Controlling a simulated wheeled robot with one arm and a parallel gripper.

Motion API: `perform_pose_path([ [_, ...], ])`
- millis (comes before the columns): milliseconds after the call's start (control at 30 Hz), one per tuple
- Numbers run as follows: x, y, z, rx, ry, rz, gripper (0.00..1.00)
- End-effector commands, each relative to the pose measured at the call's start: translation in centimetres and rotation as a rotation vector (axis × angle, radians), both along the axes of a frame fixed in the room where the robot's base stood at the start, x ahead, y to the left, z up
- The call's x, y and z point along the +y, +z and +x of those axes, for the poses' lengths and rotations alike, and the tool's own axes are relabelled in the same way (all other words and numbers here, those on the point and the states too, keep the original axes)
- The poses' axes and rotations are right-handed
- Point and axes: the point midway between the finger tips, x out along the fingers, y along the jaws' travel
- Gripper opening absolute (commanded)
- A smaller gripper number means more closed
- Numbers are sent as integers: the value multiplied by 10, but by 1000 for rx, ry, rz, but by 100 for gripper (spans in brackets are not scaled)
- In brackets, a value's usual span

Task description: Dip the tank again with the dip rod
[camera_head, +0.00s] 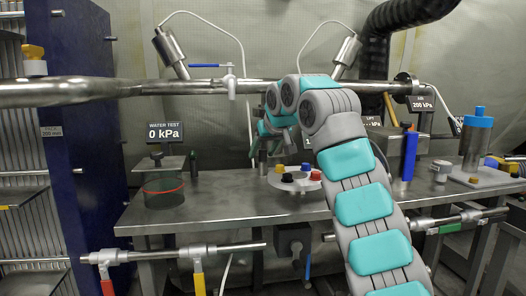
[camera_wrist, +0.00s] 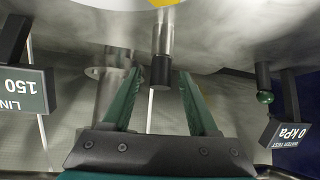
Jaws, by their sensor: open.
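My gripper (camera_wrist: 160,85) is open, with teal fingers on either side of a short metal post with a black end (camera_wrist: 163,42). I cannot tell whether the fingers touch it, or whether it is the dip rod. In the head view my gripper (camera_head: 276,141) is above the bench behind the round white disc, partly hidden by my own arm. A clear vessel with a red ring (camera_head: 164,189) stands at the bench's left under a flat plate; I cannot tell whether it is the tank. The wrist view is upside down.
The white disc (camera_head: 297,178) carries several coloured knobs. The "0 kPa" water test sign (camera_head: 164,133) stands at left and also shows in the wrist view (camera_wrist: 287,134). A blue cylinder (camera_head: 409,155) and a blue-capped metal cylinder (camera_head: 476,140) stand at right. A large pipe (camera_head: 120,88) crosses behind.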

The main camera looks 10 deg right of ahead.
Motion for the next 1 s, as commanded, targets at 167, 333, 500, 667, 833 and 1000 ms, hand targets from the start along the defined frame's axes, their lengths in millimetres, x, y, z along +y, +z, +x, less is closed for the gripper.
perform_pose_path([
  [167,0,0,0,0,-1,-1,57],
  [333,0,0,0,0,-1,-1,38],
  [500,0,1,-1,0,-1,-1,19],
  [667,0,1,0,0,-1,-1,1],
  [833,-1,1,-1,0,-1,-1,0],
  [1000,-1,1,-1,0,-1,-1,0],
])
